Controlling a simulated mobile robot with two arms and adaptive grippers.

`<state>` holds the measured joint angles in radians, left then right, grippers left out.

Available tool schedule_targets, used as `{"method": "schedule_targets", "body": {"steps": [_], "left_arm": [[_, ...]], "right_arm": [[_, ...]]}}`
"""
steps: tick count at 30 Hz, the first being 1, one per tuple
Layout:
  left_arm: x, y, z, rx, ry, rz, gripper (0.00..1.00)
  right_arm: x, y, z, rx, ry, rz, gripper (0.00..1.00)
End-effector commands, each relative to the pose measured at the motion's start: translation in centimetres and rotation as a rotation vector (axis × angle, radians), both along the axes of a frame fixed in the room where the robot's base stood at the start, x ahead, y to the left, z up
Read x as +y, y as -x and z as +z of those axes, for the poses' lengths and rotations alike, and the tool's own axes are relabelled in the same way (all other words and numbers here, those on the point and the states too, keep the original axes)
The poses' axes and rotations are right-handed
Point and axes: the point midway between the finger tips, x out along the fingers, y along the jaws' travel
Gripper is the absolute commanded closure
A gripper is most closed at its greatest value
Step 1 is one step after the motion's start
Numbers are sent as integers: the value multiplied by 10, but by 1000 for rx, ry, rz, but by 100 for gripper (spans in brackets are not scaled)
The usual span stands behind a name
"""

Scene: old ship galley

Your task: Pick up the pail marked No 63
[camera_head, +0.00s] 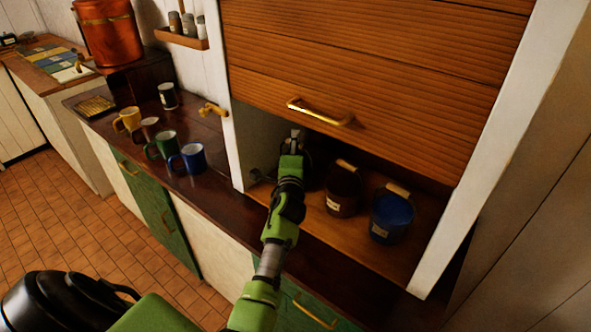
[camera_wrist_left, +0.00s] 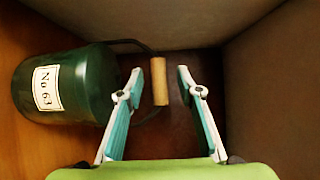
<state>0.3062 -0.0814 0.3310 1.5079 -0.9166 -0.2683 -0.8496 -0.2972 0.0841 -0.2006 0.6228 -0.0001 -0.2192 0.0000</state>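The dark green pail marked No 63 (camera_wrist_left: 68,88) shows in the left wrist view, its white label readable. Its wire handle has a wooden grip (camera_wrist_left: 159,82). My left gripper (camera_wrist_left: 158,84) is open, with one finger on each side of the wooden grip and visible gaps between. In the head view my left gripper (camera_head: 296,138) reaches into the cabinet below the slatted shutter and hides most of this pail. My right gripper is not in view.
A brown pail (camera_head: 341,188) and a blue pail (camera_head: 392,216) stand to the right on the cabinet floor (camera_head: 340,234). The slatted shutter (camera_head: 380,75) hangs above, with a brass handle (camera_head: 320,112). Mugs, including a blue mug (camera_head: 193,158), stand on the counter at left.

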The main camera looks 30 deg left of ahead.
Motion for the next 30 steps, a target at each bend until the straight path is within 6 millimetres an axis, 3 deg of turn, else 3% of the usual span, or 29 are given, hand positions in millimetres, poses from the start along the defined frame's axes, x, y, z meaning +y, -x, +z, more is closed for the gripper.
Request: {"method": "schedule_targets", "body": {"steps": [10, 14, 15, 30], "left_arm": [[5, -7, -1, 0, 1, 0, 67], [4, -7, -1, 0, 1, 0, 98], [4, -7, -1, 0, 1, 0, 100], [7, -9, 6, -4, -2, -1, 100]], "right_arm": [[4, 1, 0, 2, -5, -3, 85], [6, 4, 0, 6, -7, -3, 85], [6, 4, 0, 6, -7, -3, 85], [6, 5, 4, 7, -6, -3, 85]]}}
